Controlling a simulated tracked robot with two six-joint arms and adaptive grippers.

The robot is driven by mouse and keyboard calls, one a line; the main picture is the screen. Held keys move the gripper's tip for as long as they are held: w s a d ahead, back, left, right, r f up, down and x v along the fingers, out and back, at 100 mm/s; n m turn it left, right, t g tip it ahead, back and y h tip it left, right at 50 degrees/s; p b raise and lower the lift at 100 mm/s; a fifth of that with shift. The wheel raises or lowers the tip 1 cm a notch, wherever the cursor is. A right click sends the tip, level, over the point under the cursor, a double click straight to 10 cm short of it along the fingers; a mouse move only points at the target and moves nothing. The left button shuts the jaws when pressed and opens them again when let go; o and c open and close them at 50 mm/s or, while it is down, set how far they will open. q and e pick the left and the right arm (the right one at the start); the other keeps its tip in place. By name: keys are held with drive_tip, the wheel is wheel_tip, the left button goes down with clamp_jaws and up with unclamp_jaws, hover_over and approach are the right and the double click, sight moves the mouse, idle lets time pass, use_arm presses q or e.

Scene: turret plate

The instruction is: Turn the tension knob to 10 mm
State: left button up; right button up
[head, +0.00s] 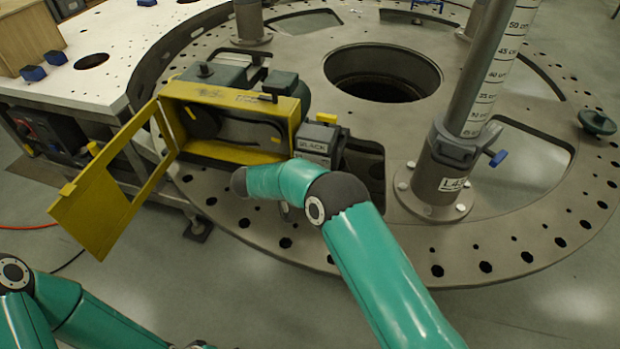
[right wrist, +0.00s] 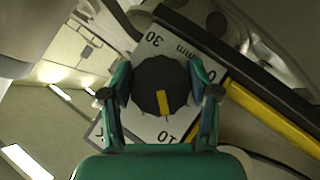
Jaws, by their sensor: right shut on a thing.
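The tension knob (right wrist: 160,82) is dark and round, with a yellow pointer stripe, in the right wrist view. It sits on a light dial plate (right wrist: 150,48) printed with 30, mm, 0 and 10. The stripe points down in the picture, toward the 10 and its tick. My right gripper (right wrist: 160,94) is shut on the knob, one finger on each side. In the head view my right arm hides the knob and the gripper in front of the yellow machine (head: 270,105). My left gripper is not in view; only my left arm shows at the lower left.
The machine's yellow guard door (head: 97,205) hangs open to the left. The machine stands on a round steel plate (head: 290,55) with a large central hole (head: 382,72). A thick post (head: 480,90) with a centimetre scale rises right of my right arm.

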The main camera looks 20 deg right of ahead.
drive_tip(key=shift+f, duration=0.1)
drive_tip(key=o, duration=1.2)
drive_tip(key=shift+c, duration=0.2)
drive_tip(key=shift+a, duration=0.1)
drive_tip(key=v, duration=1.1)
drive_tip(key=shift+a+r, duration=0.25)
drive_tip(key=shift+r, duration=0.1)
drive_tip(key=shift+s+f, duration=0.1)
drive_tip(key=shift+s, duration=0.05)
